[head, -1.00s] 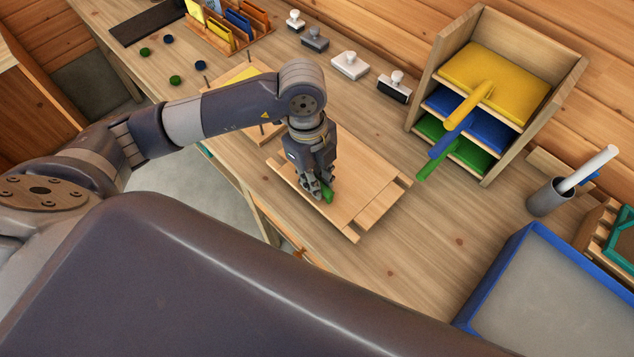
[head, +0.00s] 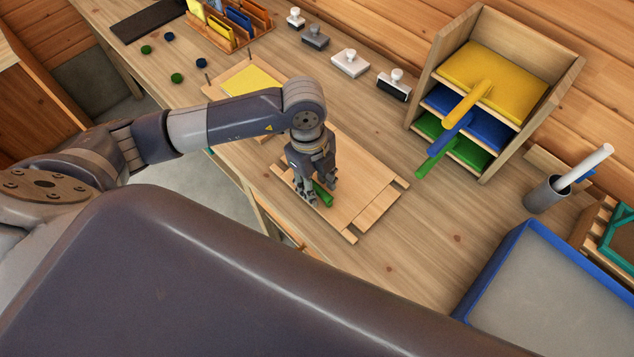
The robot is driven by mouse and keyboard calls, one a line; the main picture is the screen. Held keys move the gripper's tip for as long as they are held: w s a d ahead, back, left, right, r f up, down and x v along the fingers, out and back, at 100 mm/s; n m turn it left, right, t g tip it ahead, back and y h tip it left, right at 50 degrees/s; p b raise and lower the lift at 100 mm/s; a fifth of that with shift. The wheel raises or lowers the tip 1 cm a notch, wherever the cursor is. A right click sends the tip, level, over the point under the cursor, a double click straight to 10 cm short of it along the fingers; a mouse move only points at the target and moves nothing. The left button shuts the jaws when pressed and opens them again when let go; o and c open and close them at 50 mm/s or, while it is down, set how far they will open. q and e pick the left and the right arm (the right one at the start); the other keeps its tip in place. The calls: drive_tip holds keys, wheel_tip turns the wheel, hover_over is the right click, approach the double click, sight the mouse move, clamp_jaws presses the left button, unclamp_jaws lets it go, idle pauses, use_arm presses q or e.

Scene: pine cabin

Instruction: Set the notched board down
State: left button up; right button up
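The notched board (head: 368,178) is a pale wooden board with notches near its ends. It appears to lie flat on the workbench, in the middle of the head view. A small green piece (head: 322,196), which looks like a handle, is on its left part. My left gripper (head: 316,193) points down over that part, its fingers apart on either side of the green piece, and looks open. The gripper and wrist hide some of the board. Whether a finger still touches the green piece cannot be told. My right gripper is out of view.
A shelf (head: 428,82) with yellow, blue and green handled pieces stands behind right. A blue-rimmed tray (head: 497,262) is at the front right, a grey cup (head: 546,195) beyond it. Several stamps (head: 350,64) line the back. A board with a yellow sheet (head: 254,80) lies left.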

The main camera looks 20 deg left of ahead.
use_arm(q)
wheel_tip(320, 180, up, 12)
drive_tip(key=a+b, duration=0.1)
drive_tip(key=b, duration=0.1)
drive_tip(key=shift+w+a+f, duration=0.15)
drive_tip(key=shift+w, duration=0.05)
idle(0.5)
